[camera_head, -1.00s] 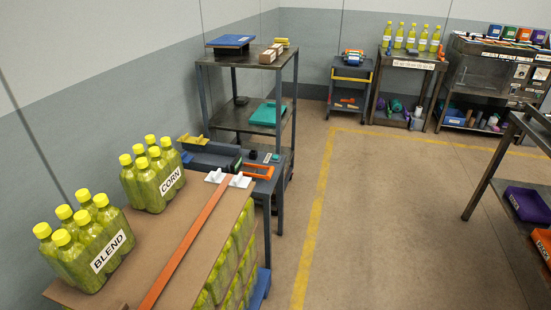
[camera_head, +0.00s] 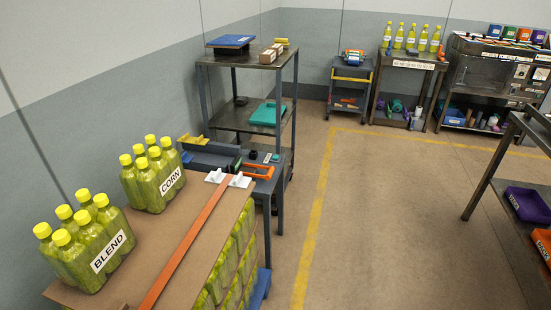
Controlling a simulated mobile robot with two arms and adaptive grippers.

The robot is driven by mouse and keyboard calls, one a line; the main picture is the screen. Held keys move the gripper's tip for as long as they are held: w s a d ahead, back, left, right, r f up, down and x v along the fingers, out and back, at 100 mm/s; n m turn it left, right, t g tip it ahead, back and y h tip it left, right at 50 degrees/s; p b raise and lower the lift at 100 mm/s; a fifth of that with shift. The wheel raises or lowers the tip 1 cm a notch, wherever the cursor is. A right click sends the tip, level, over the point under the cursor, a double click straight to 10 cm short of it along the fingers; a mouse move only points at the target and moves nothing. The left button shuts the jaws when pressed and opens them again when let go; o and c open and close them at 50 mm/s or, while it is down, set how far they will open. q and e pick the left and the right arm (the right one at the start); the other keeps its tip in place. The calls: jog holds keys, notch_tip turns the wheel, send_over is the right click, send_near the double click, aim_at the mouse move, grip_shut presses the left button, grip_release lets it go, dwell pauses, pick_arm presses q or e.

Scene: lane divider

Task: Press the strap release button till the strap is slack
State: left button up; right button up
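An orange strap (camera_head: 186,243) runs lengthwise over the brown top sheet of a pallet stack (camera_head: 120,278) at the lower left. It lies straight and flat on the sheet, and I cannot tell how tight it is. Two small white pieces (camera_head: 228,179) sit at its far end, at the edge of the stack. I cannot make out a release button there. Bottle packs labelled CORN (camera_head: 152,178) and BLEND (camera_head: 88,246) stand on the sheet left of the strap. Neither of my grippers shows in the head view.
Open floor (camera_head: 390,230) with a yellow line lies to the right. A dark rack (camera_head: 500,160) stands at the right edge.

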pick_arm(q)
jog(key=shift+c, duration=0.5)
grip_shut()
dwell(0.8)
